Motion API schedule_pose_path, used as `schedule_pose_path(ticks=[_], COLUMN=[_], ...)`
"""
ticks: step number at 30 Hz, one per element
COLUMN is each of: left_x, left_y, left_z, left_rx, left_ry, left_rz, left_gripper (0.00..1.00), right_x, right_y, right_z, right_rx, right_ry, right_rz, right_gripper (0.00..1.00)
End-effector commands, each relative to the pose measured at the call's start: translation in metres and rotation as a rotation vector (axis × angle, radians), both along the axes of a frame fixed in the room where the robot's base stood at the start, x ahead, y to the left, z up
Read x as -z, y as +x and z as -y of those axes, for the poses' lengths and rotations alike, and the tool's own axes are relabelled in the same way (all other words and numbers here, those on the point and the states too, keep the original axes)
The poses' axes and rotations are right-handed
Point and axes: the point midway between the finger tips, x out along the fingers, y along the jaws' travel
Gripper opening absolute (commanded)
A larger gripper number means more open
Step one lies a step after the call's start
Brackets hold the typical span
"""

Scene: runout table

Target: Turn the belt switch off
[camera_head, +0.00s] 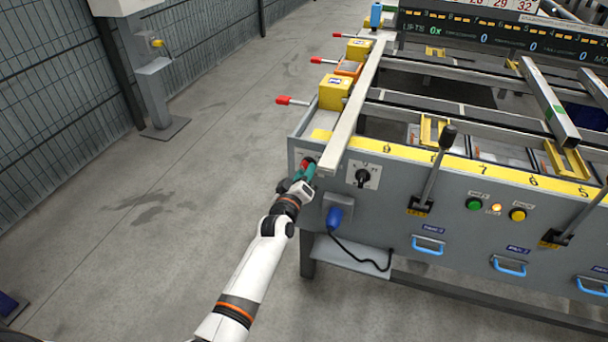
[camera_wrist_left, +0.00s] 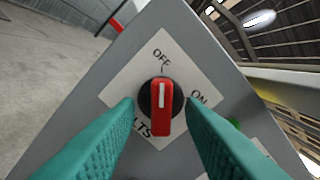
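The belt switch is a red knob (camera_wrist_left: 162,110) on a black round base, set on a white plate (camera_wrist_left: 148,62) marked OFF and ON. The white line on the knob points to the OFF mark. My left gripper (camera_wrist_left: 160,108) is open, with one teal finger on each side of the knob and a gap showing on both sides. In the head view the left gripper (camera_head: 306,172) is at the left end of the table's front panel, largely covering the switch. Part of the plate's lettering is hidden behind the left finger. My right gripper is not in view.
A black rotary switch (camera_head: 363,176) sits just right on the same panel (camera_head: 390,205). A blue plug (camera_head: 334,217) with a black cable is below. A lever (camera_head: 432,170) stands further right.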

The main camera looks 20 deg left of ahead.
Motion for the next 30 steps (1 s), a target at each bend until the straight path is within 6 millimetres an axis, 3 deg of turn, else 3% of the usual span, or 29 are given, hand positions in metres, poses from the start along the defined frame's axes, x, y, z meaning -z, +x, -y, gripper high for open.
schedule_pose_path(ticks=[5, 18, 30], left_x=[0.0, 0.0, 0.0], left_y=[-0.005, -0.069, -0.075], left_z=[0.0, -0.002, -0.003], left_rx=[0.0, 0.0, 0.0], left_ry=[0.001, 0.0, 0.0], left_rz=[0.0, -0.001, 0.0], left_gripper=[0.35, 0.35, 0.35], right_x=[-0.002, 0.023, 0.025], right_y=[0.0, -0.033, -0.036], right_z=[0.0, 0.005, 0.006], right_rx=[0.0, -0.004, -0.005], right_ry=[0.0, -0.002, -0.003], right_rz=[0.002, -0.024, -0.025], right_gripper=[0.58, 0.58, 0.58])
